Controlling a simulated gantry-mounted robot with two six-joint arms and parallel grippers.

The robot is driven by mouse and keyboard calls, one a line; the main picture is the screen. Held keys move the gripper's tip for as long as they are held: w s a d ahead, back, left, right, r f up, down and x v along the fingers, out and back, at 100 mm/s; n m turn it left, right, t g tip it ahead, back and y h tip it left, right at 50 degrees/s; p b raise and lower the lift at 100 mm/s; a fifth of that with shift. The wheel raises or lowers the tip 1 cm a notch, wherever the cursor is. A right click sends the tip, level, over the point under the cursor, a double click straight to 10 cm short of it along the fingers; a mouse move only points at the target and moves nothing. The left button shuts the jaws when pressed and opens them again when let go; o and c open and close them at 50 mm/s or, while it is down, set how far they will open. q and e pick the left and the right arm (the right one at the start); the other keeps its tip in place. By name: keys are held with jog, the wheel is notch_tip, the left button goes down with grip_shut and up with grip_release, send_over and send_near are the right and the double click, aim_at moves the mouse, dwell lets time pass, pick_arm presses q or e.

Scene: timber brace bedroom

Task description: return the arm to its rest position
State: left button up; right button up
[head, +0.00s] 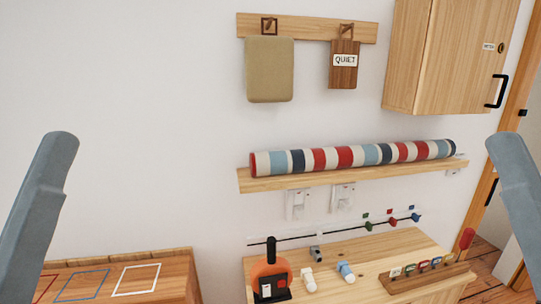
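A blue-grey link of my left arm (38,215) rises at the left edge of the head view, its rounded top about mid-height. A similar link of my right arm (519,215) stands at the right edge. Both links are in front of the wall and appear clear of the furniture. Neither gripper shows in this view, so their fingers and anything in them are hidden.
A striped roll (350,157) lies on a wall shelf (300,182). Below, a wooden table (385,250) carries an orange-and-black device (270,278) and small items. A low cabinet (165,262) stands left. A cupboard (435,60) hangs upper right.

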notch_tip(320, 180, up, 20)
jog(key=p, duration=1.6)
jog(key=shift+p, duration=0.35)
jog(key=shift+o, duration=1)
jog(key=shift+f, duration=0.1)
jog(key=o, duration=0.6)
